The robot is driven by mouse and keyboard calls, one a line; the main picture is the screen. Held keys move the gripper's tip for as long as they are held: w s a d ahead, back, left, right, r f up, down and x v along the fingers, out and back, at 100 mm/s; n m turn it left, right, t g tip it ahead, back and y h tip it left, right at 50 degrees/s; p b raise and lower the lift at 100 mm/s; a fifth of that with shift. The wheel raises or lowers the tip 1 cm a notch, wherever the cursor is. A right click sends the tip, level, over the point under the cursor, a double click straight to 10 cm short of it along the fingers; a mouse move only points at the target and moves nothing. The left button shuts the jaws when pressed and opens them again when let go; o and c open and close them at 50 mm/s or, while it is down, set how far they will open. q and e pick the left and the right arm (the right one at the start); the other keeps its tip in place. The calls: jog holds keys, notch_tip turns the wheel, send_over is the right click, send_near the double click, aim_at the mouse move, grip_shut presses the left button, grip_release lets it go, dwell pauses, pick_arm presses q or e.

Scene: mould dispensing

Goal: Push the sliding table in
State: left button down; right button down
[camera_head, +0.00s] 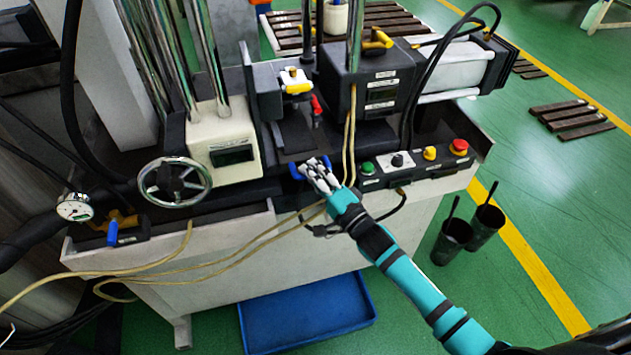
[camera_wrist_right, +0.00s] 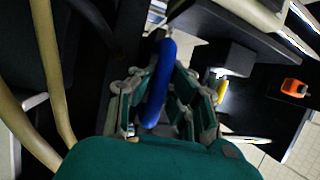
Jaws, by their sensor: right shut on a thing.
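The sliding table (camera_head: 297,138) is a dark plate in the middle of the machine, below a yellow-and-white fitting. A blue handle (camera_head: 295,171) is at its front edge, and it also shows in the wrist view (camera_wrist_right: 158,85). My right gripper (camera_head: 318,170) is at this handle, with its fingers on both sides of the blue bar in the wrist view (camera_wrist_right: 155,100). It is shut on the handle. The fingers hide part of the handle in the head view. My left gripper is out of view.
Beige hoses (camera_head: 349,140) hang close beside my right gripper. A control panel with buttons (camera_head: 415,160) is to the right, and a handwheel (camera_head: 175,182) to the left. A blue tray (camera_head: 305,318) lies on the floor below. Two dark cups (camera_head: 452,238) stand at right.

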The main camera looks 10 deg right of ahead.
jog(key=shift+w+d+f, duration=0.1)
jog(key=shift+f, duration=0.05)
jog(key=c, duration=1.8)
grip_release()
jog(key=o, duration=0.5)
jog(key=v, duration=1.2)
